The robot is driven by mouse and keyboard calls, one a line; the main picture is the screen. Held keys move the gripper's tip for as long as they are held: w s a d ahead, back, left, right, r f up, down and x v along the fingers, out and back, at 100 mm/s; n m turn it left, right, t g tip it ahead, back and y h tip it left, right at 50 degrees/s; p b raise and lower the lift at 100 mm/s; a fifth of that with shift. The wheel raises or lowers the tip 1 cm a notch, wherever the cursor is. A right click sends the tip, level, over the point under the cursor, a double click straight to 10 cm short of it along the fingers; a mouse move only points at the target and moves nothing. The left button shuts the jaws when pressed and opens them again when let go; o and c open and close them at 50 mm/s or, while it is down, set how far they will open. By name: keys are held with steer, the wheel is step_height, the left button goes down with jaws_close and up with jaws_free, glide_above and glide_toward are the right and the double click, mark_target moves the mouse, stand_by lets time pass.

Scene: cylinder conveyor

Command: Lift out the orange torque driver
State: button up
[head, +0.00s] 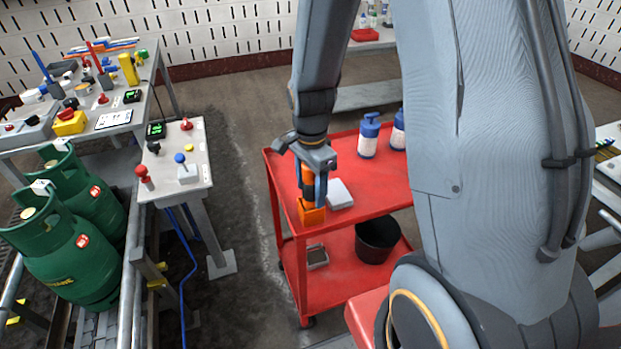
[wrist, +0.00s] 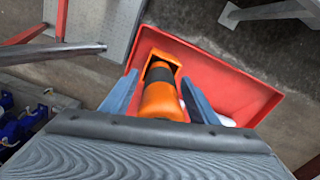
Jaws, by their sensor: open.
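The orange torque driver (wrist: 161,98) has a dark band and stands upright in an orange holder (head: 311,216) near the left edge of the red cart's top shelf (head: 373,190). In the head view the driver (head: 308,177) is partly covered by my gripper (head: 314,187), which points down over it. In the wrist view my gripper (wrist: 158,95) is open, with one blue-grey finger on each side of the driver. I cannot tell whether either finger touches it. The holder also shows beyond the driver in the wrist view (wrist: 155,57).
A grey-white box (head: 340,194) lies just right of the holder. Blue-and-white bottles (head: 368,137) stand farther back on the shelf. A black bucket (head: 376,240) is on the lower shelf. A control stand (head: 180,160) and green gas cylinders (head: 65,255) are at left.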

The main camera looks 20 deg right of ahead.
steer(key=shift+f, duration=0.15)
jaws_close()
steer(key=c, duration=0.7)
jaws_free()
steer(key=c, duration=0.5)
steer(key=shift+r+p, duration=3.2)
steer(key=shift+r, duration=0.6)
